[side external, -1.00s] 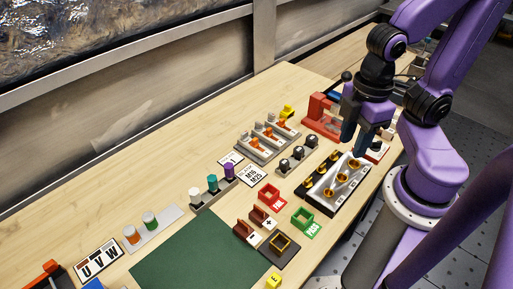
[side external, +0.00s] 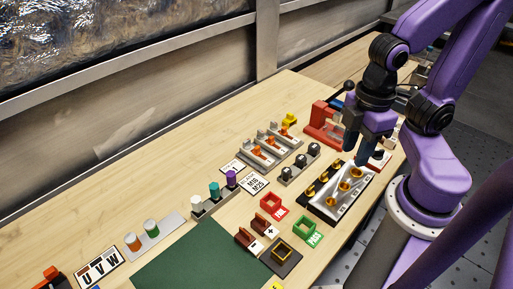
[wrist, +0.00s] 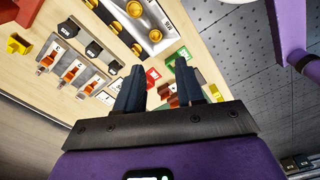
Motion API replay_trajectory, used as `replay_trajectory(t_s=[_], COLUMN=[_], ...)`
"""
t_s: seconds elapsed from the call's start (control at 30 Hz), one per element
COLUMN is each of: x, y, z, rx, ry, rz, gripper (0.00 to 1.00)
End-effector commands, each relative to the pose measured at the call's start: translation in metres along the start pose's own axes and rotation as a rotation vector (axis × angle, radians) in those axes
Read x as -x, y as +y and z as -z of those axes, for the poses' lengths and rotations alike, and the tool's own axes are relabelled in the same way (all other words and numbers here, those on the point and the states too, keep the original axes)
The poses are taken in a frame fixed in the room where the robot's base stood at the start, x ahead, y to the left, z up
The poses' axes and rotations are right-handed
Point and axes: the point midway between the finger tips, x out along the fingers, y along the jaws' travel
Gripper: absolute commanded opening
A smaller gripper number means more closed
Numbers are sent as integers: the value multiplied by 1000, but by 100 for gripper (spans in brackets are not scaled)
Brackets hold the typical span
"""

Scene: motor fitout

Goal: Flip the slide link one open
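Three slide links (side external: 270,144) with orange tabs sit side by side on grey bases near the middle of the bench in the side external view. They also show at the left of the wrist view (wrist: 70,75). I cannot read which one is link one. My gripper (side external: 358,148) hangs over the back right of the bench, near the silver terminal block and to the right of the links. In the wrist view, my gripper (wrist: 158,88) has its two dark fingers apart with nothing between them. It does not touch any link.
A silver block with brass posts (side external: 354,175) lies below my gripper. A row of black knobs (side external: 300,161) stands between it and the links. A red stand (side external: 322,125) and a yellow piece (side external: 290,119) are behind. Bare wood lies left of the links.

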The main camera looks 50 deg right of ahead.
Motion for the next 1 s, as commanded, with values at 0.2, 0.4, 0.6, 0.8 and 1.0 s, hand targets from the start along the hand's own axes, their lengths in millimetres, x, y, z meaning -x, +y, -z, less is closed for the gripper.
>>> replay_trajectory(t_s=[0.2,0.4,0.6,0.8,1.0], x=[2,7,9,7,0], y=[5,28,62,101,144], z=[9,41,78,109,134], rx=[-32,-150,-299,-447,-591], ry=[-12,-54,-108,-159,-208], rz=[1,7,20,38,62], gripper=[0,0,0,0,0])
